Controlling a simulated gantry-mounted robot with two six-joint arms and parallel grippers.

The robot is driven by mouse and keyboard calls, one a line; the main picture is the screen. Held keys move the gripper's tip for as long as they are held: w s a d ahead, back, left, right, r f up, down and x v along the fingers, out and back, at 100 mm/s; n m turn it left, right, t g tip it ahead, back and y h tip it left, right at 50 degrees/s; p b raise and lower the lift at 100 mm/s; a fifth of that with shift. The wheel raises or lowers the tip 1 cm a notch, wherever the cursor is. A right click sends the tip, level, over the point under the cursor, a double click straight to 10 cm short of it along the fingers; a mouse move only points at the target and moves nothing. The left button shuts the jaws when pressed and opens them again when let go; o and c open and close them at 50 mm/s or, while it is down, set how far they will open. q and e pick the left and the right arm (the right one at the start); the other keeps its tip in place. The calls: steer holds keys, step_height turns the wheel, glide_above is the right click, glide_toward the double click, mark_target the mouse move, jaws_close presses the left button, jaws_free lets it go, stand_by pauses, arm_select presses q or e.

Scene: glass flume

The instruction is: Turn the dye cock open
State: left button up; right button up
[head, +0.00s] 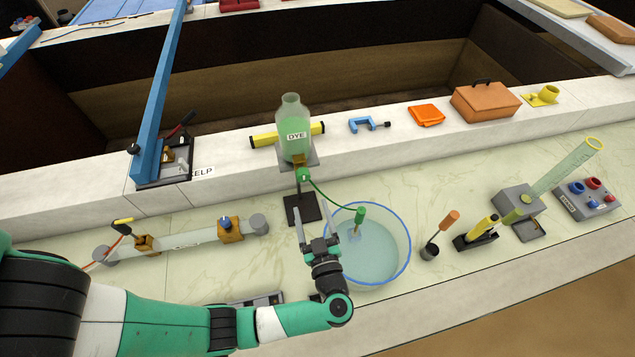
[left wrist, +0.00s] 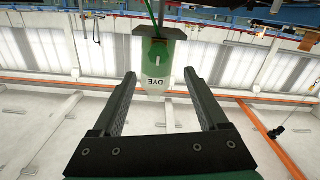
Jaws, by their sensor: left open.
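The dye bottle (head: 293,128), clear with green liquid and a DYE label, stands on a small stand above the bench. Below it are a brass fitting and a green cock part (head: 303,175), with a thin green tube running to the glass bowl (head: 372,270). My left gripper (head: 315,208) is open and empty, in front of and below the cock, left of the bowl's rim. Whether the cock is open is unclear. My right gripper is out of view.
A clear horizontal tube with brass fittings (head: 185,238) lies to the left. An orange-handled tool (head: 441,232), a yellow-topped tool (head: 478,233) and a tilted cylinder (head: 565,165) stand right of the bowl. A blue clamp (head: 366,124) lies behind.

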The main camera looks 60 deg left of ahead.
mark_target(304, 179)
arm_select(q)
steer(key=x, duration=1.1)
steer(key=shift+w+a+r, duration=0.1)
steer(key=shift+w+a, duration=0.05)
steer(key=shift+a, duration=0.05)
steer(key=shift+c, duration=0.3)
jaws_close()
